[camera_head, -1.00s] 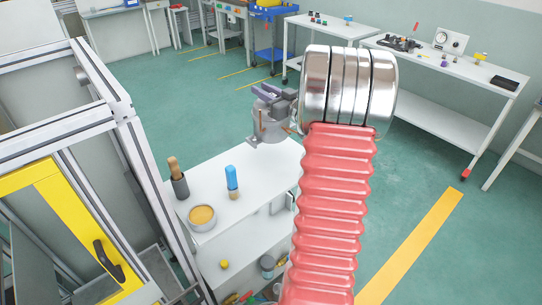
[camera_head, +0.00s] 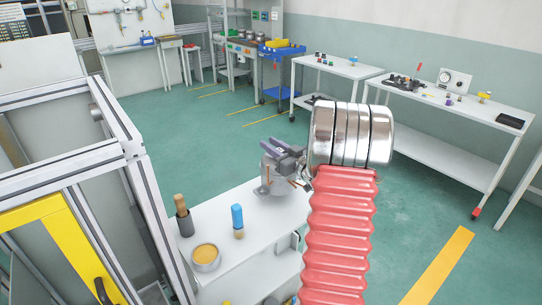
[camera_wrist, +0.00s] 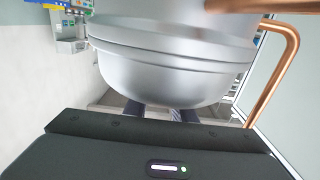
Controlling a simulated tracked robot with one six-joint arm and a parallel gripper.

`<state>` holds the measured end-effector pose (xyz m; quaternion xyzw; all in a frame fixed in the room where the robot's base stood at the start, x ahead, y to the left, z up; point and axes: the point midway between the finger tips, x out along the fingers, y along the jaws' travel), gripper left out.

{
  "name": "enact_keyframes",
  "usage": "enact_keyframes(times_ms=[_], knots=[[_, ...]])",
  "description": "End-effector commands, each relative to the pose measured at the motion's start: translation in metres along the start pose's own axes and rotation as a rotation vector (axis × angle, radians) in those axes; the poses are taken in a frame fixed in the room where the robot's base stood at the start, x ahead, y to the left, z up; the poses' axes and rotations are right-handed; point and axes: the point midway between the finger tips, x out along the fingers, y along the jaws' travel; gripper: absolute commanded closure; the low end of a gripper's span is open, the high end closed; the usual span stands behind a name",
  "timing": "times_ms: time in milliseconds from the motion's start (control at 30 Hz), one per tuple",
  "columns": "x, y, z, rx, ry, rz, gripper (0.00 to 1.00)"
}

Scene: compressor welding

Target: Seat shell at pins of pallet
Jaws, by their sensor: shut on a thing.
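The shell (camera_wrist: 170,65) is a silver-grey bowl-shaped body that fills the upper middle of the wrist view, with a copper pipe (camera_wrist: 280,75) at its right. My gripper (camera_head: 282,152), with purple-grey jaws, is shut on the upper part of the shell. In the wrist view the jaws (camera_wrist: 160,112) are mostly hidden behind the shell. The shell appears over the far end of a white bench; I cannot tell whether it touches. I cannot make out the pallet or its pins.
The white bench (camera_head: 235,262) carries a tan-filled round tin (camera_head: 206,257), a blue-handled brush (camera_head: 237,221) and a dark holder with a wooden handle (camera_head: 184,217). A framed cabinet (camera_head: 150,215) with a yellow door stands left.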

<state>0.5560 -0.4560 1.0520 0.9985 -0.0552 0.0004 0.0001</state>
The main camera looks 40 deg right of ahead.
Motion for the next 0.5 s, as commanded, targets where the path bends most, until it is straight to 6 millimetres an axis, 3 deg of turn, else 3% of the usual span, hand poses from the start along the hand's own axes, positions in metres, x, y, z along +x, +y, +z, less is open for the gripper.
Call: enact_keyframes(times_ms=[233, 500], knots=[[0.000, 0.001, 0.032, 0.001, 0.000, 0.000, 1.00], [-0.001, 0.001, 0.038, 0.000, 0.000, 0.002, 1.00]])
